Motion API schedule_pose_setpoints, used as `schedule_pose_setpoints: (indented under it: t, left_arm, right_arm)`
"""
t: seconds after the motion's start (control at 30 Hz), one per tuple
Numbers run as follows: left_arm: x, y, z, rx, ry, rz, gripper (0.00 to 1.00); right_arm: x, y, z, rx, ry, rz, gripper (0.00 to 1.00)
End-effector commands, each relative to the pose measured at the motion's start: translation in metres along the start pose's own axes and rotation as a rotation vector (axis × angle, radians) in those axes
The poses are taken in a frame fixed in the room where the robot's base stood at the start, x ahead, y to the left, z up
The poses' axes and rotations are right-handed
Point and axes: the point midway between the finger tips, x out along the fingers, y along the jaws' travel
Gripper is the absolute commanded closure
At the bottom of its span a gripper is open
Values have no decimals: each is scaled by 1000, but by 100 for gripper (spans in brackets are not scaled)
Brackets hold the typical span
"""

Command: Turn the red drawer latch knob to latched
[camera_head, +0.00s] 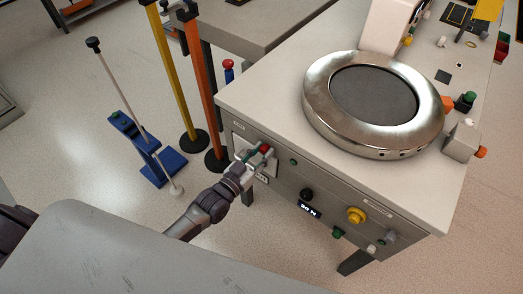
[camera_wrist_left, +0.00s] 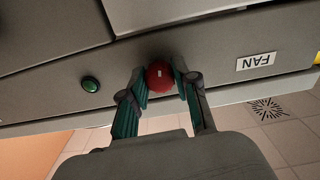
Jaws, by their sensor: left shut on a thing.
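The red knob (camera_wrist_left: 159,76) sits on the grey cabinet front in the left wrist view, with a small pale mark on its face. My left gripper (camera_wrist_left: 160,84) has its two green-padded fingers closed around the knob, one on each side. In the head view my left gripper (camera_head: 255,157) reaches the left part of the cabinet front, and the red knob (camera_head: 265,149) shows only partly at its fingertips. The knob's exact turn angle is hard to read. My right gripper is not in view.
The cabinet (camera_head: 285,120) carries a large metal ring (camera_head: 320,118) on top. Its front has a black knob (camera_head: 306,194), a display reading about "50 N" and a yellow knob (camera_head: 356,215). Yellow (camera_head: 173,75) and orange (camera_head: 200,85) posts and a blue stand (camera_head: 148,150) are at left.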

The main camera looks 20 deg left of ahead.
Motion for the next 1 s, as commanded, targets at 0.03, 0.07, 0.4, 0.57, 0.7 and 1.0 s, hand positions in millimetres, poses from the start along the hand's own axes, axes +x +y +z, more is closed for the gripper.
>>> schedule_pose_setpoints:
  t: [0.03,0.07,0.4,0.57,0.7,1.0]
  left_arm:
    - [0,0,-2,40,-1,-1,100]
    - [0,0,-2,67,0,-1,100]
    - [0,0,-1,391,-1,-1,100]
    - [0,1,0,542,0,-1,100]
    - [0,0,0,677,0,-1,100]
    - [0,0,1,959,0,-1,100]
  right_arm:
    - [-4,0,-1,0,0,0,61]
    - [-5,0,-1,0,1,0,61]
    - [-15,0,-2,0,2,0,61]
    - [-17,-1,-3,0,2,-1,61]
    - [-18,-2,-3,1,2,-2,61]
    - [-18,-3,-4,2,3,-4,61]
